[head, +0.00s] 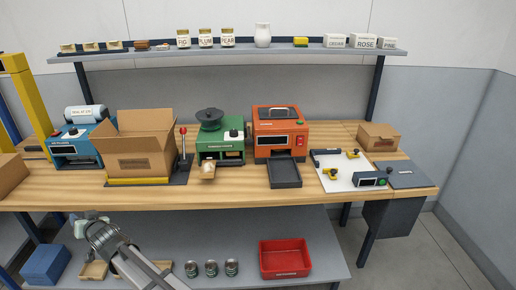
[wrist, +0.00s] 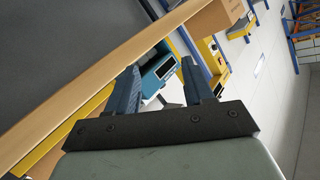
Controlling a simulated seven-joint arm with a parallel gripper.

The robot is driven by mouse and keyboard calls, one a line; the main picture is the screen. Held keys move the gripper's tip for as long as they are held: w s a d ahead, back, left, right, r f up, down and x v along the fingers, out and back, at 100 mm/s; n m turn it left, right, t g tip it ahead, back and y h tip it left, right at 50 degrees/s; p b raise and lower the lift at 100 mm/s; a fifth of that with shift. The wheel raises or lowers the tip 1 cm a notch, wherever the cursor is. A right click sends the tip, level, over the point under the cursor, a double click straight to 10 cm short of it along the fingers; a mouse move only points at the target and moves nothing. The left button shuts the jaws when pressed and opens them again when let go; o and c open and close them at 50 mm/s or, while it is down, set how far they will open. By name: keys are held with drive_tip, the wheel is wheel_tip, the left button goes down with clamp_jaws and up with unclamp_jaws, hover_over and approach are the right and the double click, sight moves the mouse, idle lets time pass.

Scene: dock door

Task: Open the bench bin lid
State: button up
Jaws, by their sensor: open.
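The bench bin is a dark grey box (head: 392,217) hung at the right end of the wooden bench. Its flat grey lid (head: 406,175) lies level with the bench top and looks shut. My gripper (head: 84,222) is at the lower left in the head view, in front of the bench's front edge and far from the bin. In the wrist view my gripper (wrist: 160,72) has its two dark fingers apart with nothing held between them. The bin and lid do not show in the wrist view.
The bench (head: 300,196) carries a blue machine (head: 75,146), an open carton (head: 140,145), a green machine (head: 220,147), an orange machine (head: 281,140) and a white board (head: 345,178) left of the lid. A small carton (head: 378,137) stands behind the lid. A red crate (head: 285,259) sits below.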

drive_tip(key=w+d+r+m+t+h, duration=0.1)
drive_tip(key=w+d+r, duration=0.3)
drive_tip(key=d+r, duration=0.2)
drive_tip(key=w+d+r+m+t, duration=0.1)
drive_tip(key=w+d+r, duration=0.3)
drive_tip(key=d+r, duration=0.3)
drive_tip(key=w+d+r+m+t+h, duration=0.1)
drive_tip(key=w+d+r+m+h, duration=0.15)
drive_tip(key=d, duration=0.95)
drive_tip(key=w+d+r+m+h, duration=0.15)
drive_tip(key=d+r, duration=0.25)
drive_tip(key=d, duration=0.7)
drive_tip(key=w+d+r+m+t+h, duration=0.1)
drive_tip(key=w+d+r+h, duration=0.2)
drive_tip(key=d, duration=0.9)
drive_tip(key=m+g+h, duration=0.7)
drive_tip(key=g, duration=0.4)
hover_over(390, 168)
drive_tip(key=s+a, duration=0.4)
wheel_tip(390, 168, down, 8)
drive_tip(key=x, duration=1.2)
drive_tip(key=shift+a+f, duration=0.1)
drive_tip(key=shift+f, duration=0.25)
